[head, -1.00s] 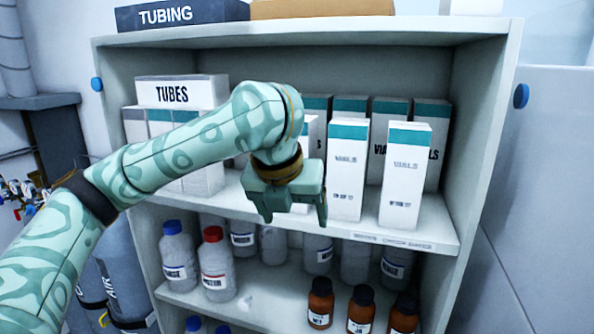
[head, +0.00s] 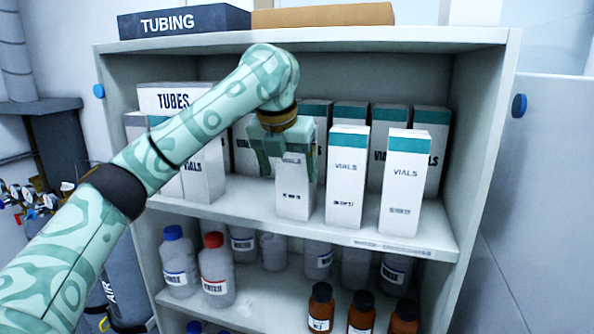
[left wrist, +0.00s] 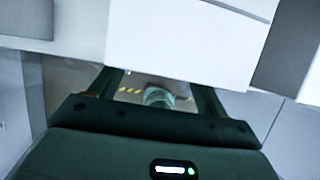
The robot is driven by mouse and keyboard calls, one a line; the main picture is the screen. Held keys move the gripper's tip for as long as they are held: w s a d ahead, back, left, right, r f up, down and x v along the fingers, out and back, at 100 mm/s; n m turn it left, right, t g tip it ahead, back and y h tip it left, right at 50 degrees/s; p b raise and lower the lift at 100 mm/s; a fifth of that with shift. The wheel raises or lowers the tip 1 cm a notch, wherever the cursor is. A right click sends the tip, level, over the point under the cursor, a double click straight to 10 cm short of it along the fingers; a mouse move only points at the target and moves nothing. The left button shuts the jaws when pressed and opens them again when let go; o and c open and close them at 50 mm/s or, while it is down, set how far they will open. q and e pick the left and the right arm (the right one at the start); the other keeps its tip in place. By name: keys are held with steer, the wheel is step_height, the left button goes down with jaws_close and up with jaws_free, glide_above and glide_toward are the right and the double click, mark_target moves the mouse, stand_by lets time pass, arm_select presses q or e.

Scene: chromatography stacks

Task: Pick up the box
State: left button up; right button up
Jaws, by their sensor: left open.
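White vials boxes with teal tops stand upright on the upper shelf. The front-left vials box (head: 295,202) is partly hidden behind my left gripper (head: 287,170). My left gripper is open, with its fingers pointing down at either side of this box's upper part; I cannot tell whether they touch it. In the left wrist view a white box (left wrist: 185,42) fills the top middle, at the open fingers. Two more front vials boxes stand to the right, a middle one (head: 346,180) and a right one (head: 405,190). My right gripper is not in view.
More vials boxes (head: 430,150) stand behind. A tubes box (head: 172,98) sits on white boxes at the left. The lower shelf holds bottles with blue (head: 177,262) and red (head: 215,272) caps, and brown bottles (head: 320,308). The shelf's side wall (head: 480,140) bounds the right.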

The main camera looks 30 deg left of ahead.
mark_target(291, 187)
arm_select(q)
steer(key=x, duration=0.4)
steer(key=shift+w+f, duration=0.2)
steer(key=shift+f, duration=0.1)
steer(key=shift+s, duration=0.15)
steer(key=shift+f, duration=0.2)
steer(key=c, duration=0.9)
